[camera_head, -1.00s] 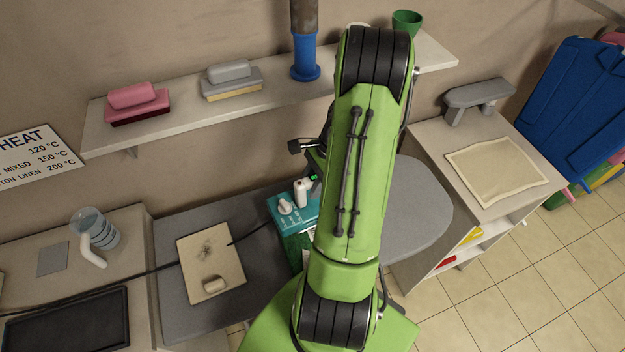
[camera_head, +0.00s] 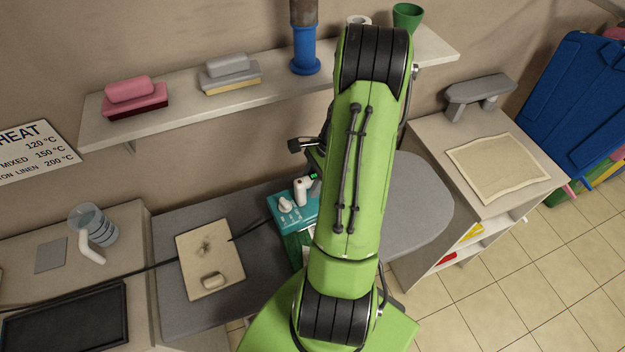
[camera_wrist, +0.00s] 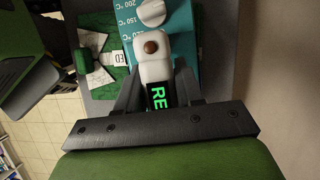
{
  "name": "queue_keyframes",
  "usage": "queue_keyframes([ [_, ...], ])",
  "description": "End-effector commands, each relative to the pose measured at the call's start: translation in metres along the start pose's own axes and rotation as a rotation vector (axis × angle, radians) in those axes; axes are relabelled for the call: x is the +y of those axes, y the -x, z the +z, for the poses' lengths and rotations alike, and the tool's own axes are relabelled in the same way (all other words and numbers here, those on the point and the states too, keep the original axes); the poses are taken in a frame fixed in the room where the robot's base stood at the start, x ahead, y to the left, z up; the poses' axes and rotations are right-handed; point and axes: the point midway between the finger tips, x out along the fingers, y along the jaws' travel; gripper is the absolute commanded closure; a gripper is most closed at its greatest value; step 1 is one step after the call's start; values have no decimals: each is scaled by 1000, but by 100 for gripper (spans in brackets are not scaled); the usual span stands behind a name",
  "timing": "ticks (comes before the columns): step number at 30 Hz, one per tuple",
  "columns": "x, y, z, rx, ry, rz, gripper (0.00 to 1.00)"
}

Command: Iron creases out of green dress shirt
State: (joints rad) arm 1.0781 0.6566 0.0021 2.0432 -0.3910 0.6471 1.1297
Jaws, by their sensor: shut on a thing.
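The iron (camera_head: 283,217) has a teal body with a temperature dial. It stands on the grey ironing board (camera_head: 420,200); in the wrist view its teal top and white dial (camera_wrist: 151,12) show close up. My gripper (camera_wrist: 158,88) is shut on the iron's white handle, which has a brown button and a green-lit display reading "RE". Dark green cloth (camera_head: 296,246), likely the shirt, lies just in front of the iron. In the wrist view green material (camera_wrist: 112,85) with white patches shows beside the iron. My arm hides much of the board and cloth, so creases cannot be judged.
A beige pad (camera_head: 226,270) with a dark stain and a small block lies on the board's left part. A black cord (camera_head: 150,268) runs left. A wall shelf (camera_head: 180,118) holds brushes and a blue cylinder. A cabinet (camera_head: 436,150) with a cream cloth stands right.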

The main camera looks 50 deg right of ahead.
Motion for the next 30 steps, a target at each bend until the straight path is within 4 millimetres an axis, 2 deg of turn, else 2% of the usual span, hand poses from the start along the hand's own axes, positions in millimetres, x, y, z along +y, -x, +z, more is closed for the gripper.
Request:
queue_keyframes([
  [30,-12,-33,93,-2,5,0,100],
])
